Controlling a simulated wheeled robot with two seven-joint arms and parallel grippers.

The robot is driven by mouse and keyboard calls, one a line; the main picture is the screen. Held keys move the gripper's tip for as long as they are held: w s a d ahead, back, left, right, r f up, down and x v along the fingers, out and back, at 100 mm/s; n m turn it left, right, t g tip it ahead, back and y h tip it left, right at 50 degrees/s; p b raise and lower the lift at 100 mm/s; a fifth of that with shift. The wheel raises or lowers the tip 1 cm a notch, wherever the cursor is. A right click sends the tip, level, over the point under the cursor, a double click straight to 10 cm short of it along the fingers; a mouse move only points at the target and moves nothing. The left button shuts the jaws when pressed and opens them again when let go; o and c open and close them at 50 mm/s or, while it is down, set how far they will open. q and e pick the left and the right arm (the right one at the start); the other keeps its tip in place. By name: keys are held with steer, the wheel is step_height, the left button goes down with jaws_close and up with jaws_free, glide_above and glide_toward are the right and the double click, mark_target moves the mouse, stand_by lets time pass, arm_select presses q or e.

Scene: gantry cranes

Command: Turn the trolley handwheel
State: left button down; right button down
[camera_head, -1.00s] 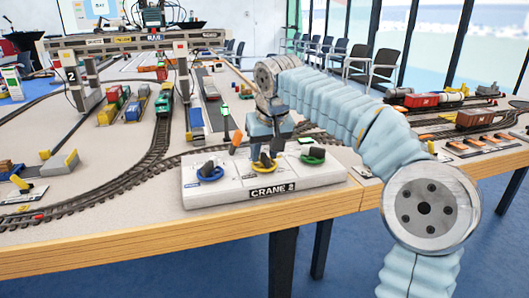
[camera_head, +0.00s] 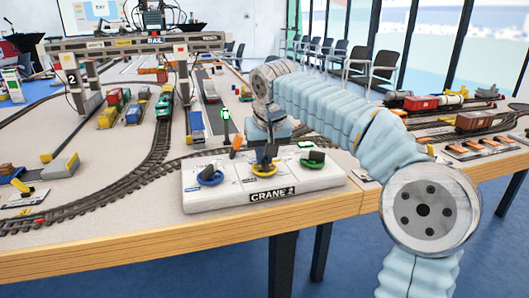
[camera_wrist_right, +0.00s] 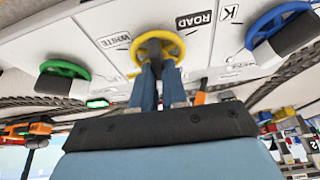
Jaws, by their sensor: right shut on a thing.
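The white control box (camera_head: 225,195) marked "CRANE 2" stands at the table's front edge. It carries a blue handwheel (camera_head: 210,180), a yellow handwheel (camera_head: 264,171) and a green handwheel (camera_head: 313,164), each with a dark grip piece. No label reading "trolley" is legible. My right gripper (camera_head: 268,148) points down at the yellow wheel. In the right wrist view its two blue fingers (camera_wrist_right: 158,72) are shut on the grey grip piece of the yellow handwheel (camera_wrist_right: 172,38). "ROAD" and "WHITE" labels flank that wheel. My left gripper is not in view.
The gantry crane beam (camera_head: 120,43) spans tracks and wagons at the back left. A green locomotive (camera_head: 164,104) stands on a curved track behind the box. An orange-topped post (camera_head: 236,143) is close behind the box. Wagons (camera_head: 470,120) stand on the right-hand table.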

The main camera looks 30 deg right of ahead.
steer(key=shift+r+m+h+p, duration=0.2)
steer(key=shift+m+h+p, duration=0.1)
steer(key=shift+m+p, duration=0.3)
steer(key=m+h+p, duration=0.1)
steer(key=m, duration=0.2)
steer(key=shift+w+a+m+g+p, duration=0.1)
steer(key=shift+m+g+p, duration=0.3)
steer(key=m+h+p, duration=0.1)
steer(key=m, duration=0.1)
steer(key=shift+m+g, duration=0.3)
steer(key=shift+g, duration=0.1)
steer(key=shift+f+m+g+p, duration=0.15)
steer(key=shift+m+g+p, duration=0.25)
steer(key=shift+m, duration=0.9)
steer(key=c, duration=1.2)
jaws_free()
steer(key=shift+o, duration=0.2)
steer(key=v, duration=1.3)
steer(key=shift+a+r, duration=0.3)
steer(key=shift+a, duration=0.1)
